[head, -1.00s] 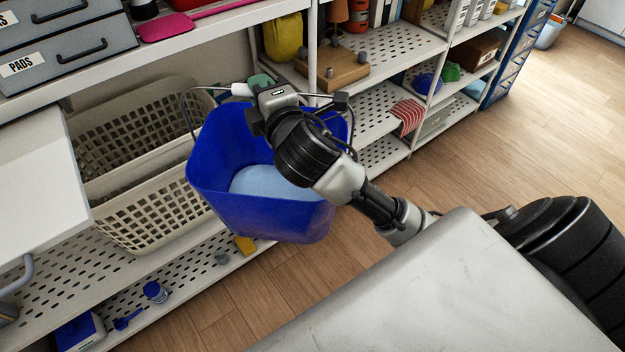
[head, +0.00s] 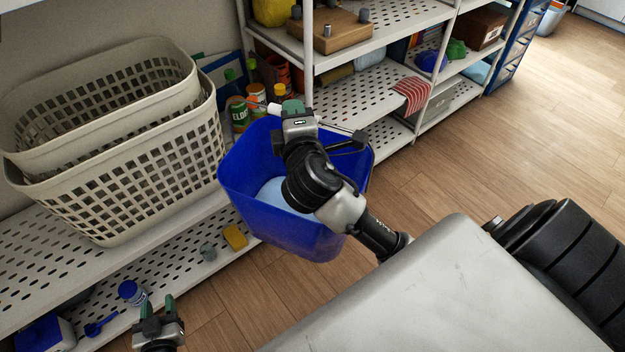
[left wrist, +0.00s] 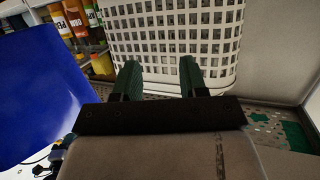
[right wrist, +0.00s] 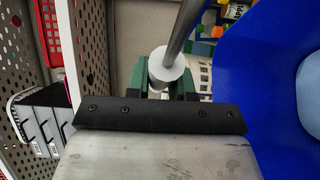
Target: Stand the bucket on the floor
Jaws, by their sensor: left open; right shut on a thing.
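The blue bucket (head: 290,235) is upright or nearly so in front of the shelving in the head view, with something light blue (head: 270,192) inside. It also shows in the left wrist view (left wrist: 40,90) and the right wrist view (right wrist: 235,75). My right gripper (head: 293,108) is above the bucket's far rim, shut on the white grip of its wire handle (right wrist: 165,66). The bucket hangs from it; its base against the floor is hidden. My left gripper (head: 158,308) is open and empty, low at the left, apart from the bucket. The wooden floor (head: 480,190) shows right of the bucket.
Cream laundry baskets (head: 130,180), one inside the other, stand on the low perforated shelf (head: 60,265) left of the bucket. A yellow block (head: 235,237) and a blue-capped jar (head: 131,292) sit near its edge. Open floor lies to the right and below.

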